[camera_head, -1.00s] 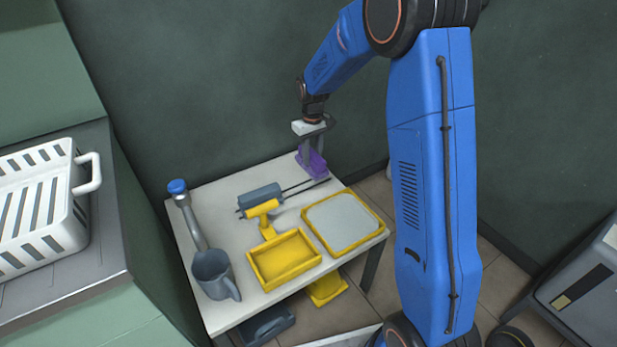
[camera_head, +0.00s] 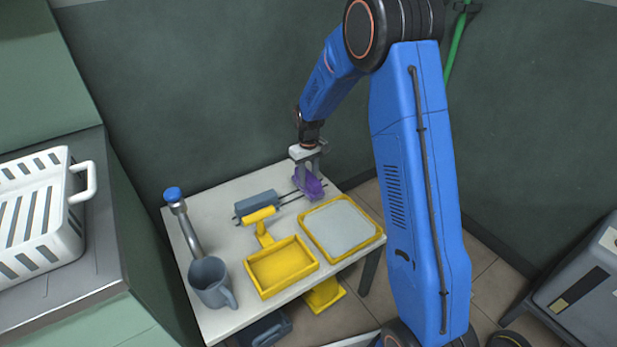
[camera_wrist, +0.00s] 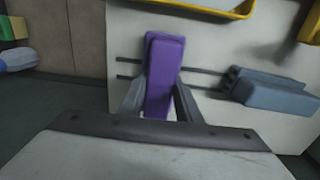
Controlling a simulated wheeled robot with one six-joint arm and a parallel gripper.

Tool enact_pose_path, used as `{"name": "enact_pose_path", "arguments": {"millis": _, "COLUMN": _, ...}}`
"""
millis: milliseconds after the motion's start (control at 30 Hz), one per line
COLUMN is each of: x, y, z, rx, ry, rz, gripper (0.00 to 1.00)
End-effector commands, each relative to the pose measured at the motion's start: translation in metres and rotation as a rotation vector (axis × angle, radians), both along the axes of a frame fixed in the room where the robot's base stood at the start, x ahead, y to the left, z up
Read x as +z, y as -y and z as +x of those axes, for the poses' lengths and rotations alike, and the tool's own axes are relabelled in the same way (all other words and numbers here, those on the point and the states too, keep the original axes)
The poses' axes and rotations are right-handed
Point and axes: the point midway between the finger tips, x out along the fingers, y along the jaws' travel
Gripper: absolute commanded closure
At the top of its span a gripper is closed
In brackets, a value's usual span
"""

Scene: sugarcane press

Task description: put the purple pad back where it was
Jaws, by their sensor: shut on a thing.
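The purple pad (camera_head: 308,186) is between the fingers of my gripper (camera_head: 306,172) at the back right of the white table (camera_head: 225,203). My gripper points down and is shut on the pad. In the wrist view the purple pad (camera_wrist: 163,75) stands out between the two grey fingers (camera_wrist: 158,105). Two thin dark rods (camera_wrist: 205,70) run behind the pad there, toward a grey-blue block (camera_wrist: 270,90). I cannot tell whether the pad touches the rods or the table.
The grey-blue block (camera_head: 257,203) lies left of the pad. In front are a yellow roller (camera_head: 259,215), a yellow tray (camera_head: 282,268) and a yellow-rimmed board (camera_head: 341,228). A grey jug (camera_head: 209,280) stands at front left. The wall is close behind.

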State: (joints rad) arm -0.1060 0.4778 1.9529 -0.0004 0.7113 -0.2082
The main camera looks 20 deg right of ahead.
Motion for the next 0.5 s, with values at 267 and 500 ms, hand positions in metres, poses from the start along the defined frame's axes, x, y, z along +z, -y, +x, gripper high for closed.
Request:
{"name": "enact_pose_path", "arguments": {"millis": 267, "x": -0.0061, "y": 0.0000, "z": -0.0002, "rx": 0.000, "ry": -0.001, "rz": 0.000, "gripper": 0.64}}
{"name": "enact_pose_path", "arguments": {"millis": 500, "x": -0.0060, "y": 0.0001, "z": -0.0002, "rx": 0.000, "ry": -0.001, "rz": 0.000, "gripper": 0.50}}
